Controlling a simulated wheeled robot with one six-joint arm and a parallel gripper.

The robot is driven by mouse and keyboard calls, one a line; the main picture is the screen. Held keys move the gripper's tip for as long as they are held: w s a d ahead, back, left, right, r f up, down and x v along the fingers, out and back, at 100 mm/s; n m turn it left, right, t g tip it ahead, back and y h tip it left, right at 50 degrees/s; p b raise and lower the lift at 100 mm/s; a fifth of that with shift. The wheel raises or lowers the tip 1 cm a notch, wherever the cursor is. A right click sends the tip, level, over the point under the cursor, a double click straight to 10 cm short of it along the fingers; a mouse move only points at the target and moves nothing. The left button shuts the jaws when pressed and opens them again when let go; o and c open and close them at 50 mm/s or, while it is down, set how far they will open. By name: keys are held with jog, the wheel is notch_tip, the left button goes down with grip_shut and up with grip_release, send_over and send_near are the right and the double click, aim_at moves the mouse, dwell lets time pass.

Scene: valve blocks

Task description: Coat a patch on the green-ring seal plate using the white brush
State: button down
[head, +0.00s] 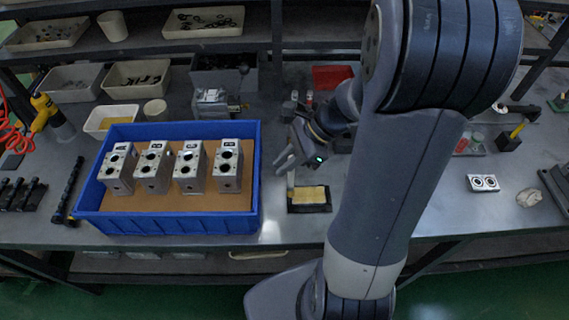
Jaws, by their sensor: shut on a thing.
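My gripper (283,163) is near the middle of the bench, just right of the blue crate. It is shut on a slim pale thing, which looks like the white brush (291,180), pointing down. The brush's lower end is at the left back edge of a black tray with a yellow pad (309,195); I cannot tell whether they touch.
The blue crate (165,227) holds several metal valve blocks (190,167). My arm crosses the view and hides part of the bench. Bins stand behind.

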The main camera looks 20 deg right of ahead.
notch_tip(320, 180, up, 6)
jog(key=p, duration=0.5)
jog(key=shift+s, duration=0.1)
jog(key=shift+d, duration=0.1)
dwell(0.3)
